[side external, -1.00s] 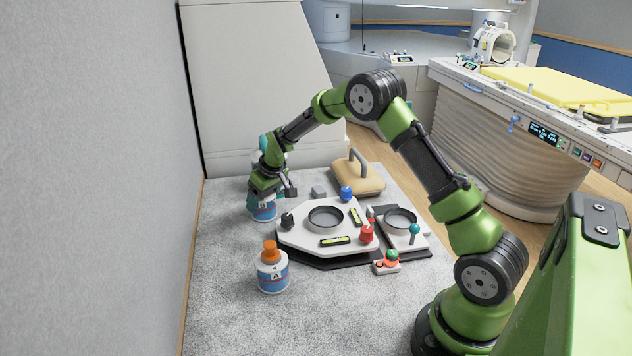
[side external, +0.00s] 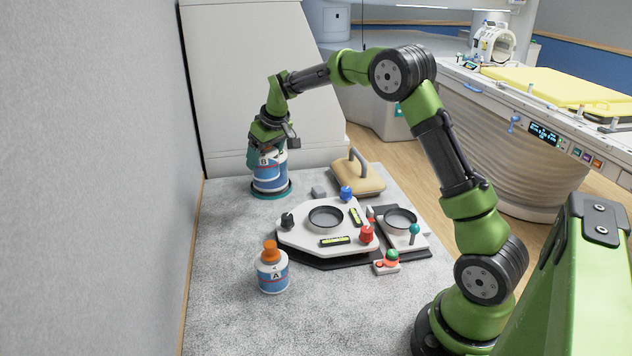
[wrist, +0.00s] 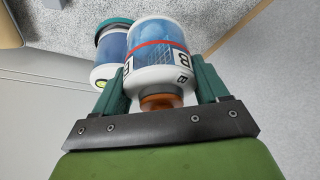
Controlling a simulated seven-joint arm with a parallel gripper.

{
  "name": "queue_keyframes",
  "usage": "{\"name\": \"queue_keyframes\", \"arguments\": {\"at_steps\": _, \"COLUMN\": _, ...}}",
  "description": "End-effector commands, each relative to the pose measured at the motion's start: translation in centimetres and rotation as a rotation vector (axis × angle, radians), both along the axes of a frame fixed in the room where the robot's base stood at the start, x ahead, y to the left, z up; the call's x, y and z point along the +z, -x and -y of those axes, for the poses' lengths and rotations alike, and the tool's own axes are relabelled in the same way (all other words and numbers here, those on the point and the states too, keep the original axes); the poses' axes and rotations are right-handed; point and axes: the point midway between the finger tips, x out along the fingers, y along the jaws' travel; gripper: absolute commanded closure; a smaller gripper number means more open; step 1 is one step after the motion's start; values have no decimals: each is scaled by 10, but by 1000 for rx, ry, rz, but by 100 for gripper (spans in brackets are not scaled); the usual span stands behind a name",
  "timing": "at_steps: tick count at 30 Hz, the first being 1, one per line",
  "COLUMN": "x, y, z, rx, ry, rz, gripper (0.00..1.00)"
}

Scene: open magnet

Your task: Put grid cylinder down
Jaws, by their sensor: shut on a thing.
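My gripper (side external: 266,143) is shut on a white and blue cylinder marked B (side external: 267,160), with dark grid-like patches on its label. In the wrist view this cylinder (wrist: 158,55) sits between the teal fingers, its orange cap toward my palm. A second blue and white cylinder with a teal base ring (side external: 271,192) stands on the grey surface, just below and behind the held one in the side view. In the wrist view this second cylinder (wrist: 108,55) shows at the left, partly hidden by the held one. I cannot tell whether the two touch.
A bottle marked A (side external: 273,272) with an orange cap stands at the front left. A white panel (side external: 300,235) with round wells and coloured knobs lies in the middle. A tan handled block (side external: 362,182) is behind it.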

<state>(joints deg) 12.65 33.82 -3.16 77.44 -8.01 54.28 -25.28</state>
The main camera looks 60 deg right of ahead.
Motion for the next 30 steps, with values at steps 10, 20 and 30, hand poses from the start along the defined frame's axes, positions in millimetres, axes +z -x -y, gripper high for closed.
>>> {"name": "queue_keyframes", "arguments": {"at_steps": 10, "x": 39, "y": 82, "z": 20, "rx": -22, "ry": 0, "rz": 4, "gripper": 69}}
{"name": "queue_keyframes", "arguments": {"at_steps": 20, "x": 26, "y": 170, "z": 9, "rx": 60, "ry": 0, "rz": 1, "gripper": 69}}
{"name": "queue_keyframes", "arguments": {"at_steps": 30, "x": -8, "y": 184, "z": 2, "rx": 130, "ry": -3, "rz": -3, "gripper": 69}}
